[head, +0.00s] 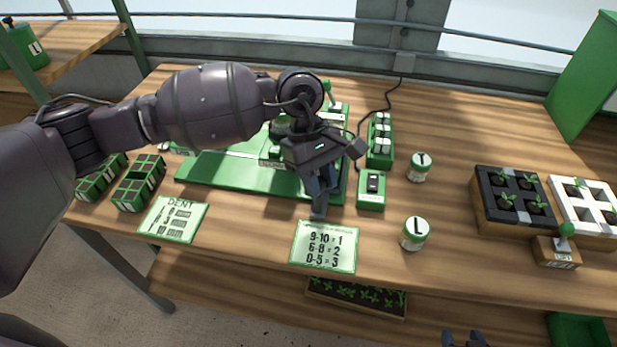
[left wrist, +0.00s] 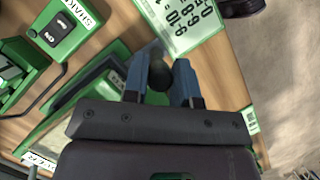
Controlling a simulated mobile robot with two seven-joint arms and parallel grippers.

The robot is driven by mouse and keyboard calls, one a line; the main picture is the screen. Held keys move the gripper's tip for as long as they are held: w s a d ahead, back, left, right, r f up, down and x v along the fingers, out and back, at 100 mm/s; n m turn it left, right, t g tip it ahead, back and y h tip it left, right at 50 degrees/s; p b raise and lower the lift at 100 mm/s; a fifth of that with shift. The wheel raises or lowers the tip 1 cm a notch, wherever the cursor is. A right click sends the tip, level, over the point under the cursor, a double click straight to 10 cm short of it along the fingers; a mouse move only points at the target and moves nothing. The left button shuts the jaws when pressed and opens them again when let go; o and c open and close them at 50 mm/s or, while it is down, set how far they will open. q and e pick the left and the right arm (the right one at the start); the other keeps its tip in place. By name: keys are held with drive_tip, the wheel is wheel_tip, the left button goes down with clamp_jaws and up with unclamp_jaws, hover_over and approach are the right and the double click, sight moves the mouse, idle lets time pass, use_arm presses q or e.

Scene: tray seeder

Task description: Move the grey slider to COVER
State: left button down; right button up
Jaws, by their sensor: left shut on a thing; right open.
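The green seeder machine (head: 235,172) stands on the wooden bench, partly hidden behind my left arm. My left gripper (head: 318,205) reaches down at the machine's front right corner. In the left wrist view my left gripper (left wrist: 160,75) has its blue fingers on either side of a dark grey rounded knob (left wrist: 158,74), which looks like the grey slider's grip, and is shut on it. The slider's track and the COVER marking cannot be made out. My right gripper (head: 463,339) is open at the bottom edge, only its tips showing, far from the machine.
A green switch box (head: 371,190) stands right of the machine; its SHAKE label (left wrist: 80,14) shows in the left wrist view. A number card (head: 324,246) lies in front. Two lidded jars (head: 414,235) (head: 420,167) and a black seedling tray (head: 487,207) stand to the right.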

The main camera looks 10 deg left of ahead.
use_arm(q)
drive_tip(key=c, duration=1.3)
unclamp_jaws()
drive_tip(key=shift+d, duration=0.15)
drive_tip(key=shift+c, duration=0.2)
drive_tip(key=o, duration=0.4)
drive_tip(key=shift+d, duration=0.15)
drive_tip(key=v, duration=1.1)
drive_tip(key=shift+f, duration=0.15)
